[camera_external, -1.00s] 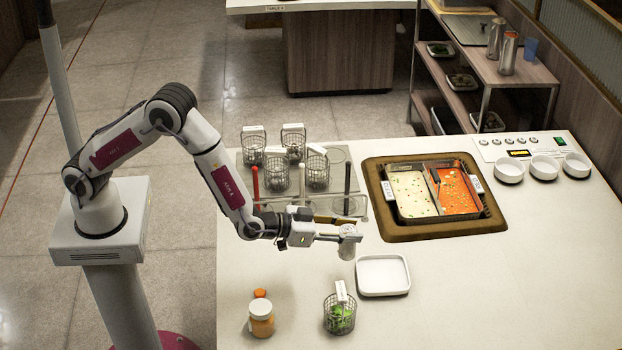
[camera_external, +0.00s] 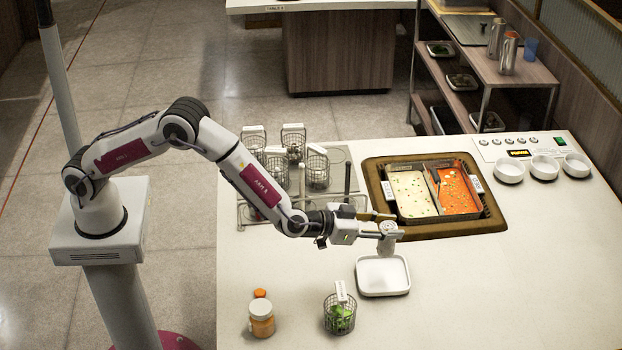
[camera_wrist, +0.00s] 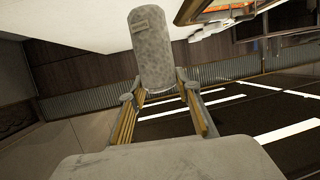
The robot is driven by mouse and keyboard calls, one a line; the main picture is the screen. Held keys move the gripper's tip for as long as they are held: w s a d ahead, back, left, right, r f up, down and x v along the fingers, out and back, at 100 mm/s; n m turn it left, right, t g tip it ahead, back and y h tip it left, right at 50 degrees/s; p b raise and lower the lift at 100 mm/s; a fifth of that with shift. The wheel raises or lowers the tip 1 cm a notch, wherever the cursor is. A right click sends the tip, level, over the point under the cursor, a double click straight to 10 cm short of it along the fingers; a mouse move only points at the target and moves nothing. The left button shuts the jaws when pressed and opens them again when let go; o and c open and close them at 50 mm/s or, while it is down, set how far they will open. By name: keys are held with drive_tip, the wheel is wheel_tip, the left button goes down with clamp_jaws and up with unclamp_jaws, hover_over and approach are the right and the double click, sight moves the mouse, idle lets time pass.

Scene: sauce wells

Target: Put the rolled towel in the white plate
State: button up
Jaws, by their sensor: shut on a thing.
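The rolled towel (camera_external: 387,243) is a pale grey upright cylinder, held near its upper end at the tip of my gripper (camera_external: 384,230). In the wrist view the towel (camera_wrist: 153,50) stands between the yellow-edged fingers of my gripper (camera_wrist: 160,92), which are shut on it. The white plate (camera_external: 383,291) is a shallow square dish on the counter. The towel appears above the plate's far edge in the external view; its exact height over it is hard to tell. The plate is not clearly seen in the wrist view.
A wire basket with greens (camera_external: 339,317) and an orange jar (camera_external: 261,318) stand left of the plate. Behind are a two-part sauce well (camera_external: 436,192), several wire baskets on a rack, and small white bowls (camera_external: 509,171). The counter right of the plate is clear.

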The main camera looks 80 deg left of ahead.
sight(385, 254)
drive_tip(key=shift+f, duration=0.1)
idle(0.3)
drive_tip(key=shift+f, duration=3)
drive_tip(key=shift+f, duration=0.1)
drive_tip(key=shift+f, duration=1.8)
drive_tip(key=shift+f, duration=0.1)
drive_tip(key=o, duration=1.1)
drive_tip(key=shift+s, duration=0.1)
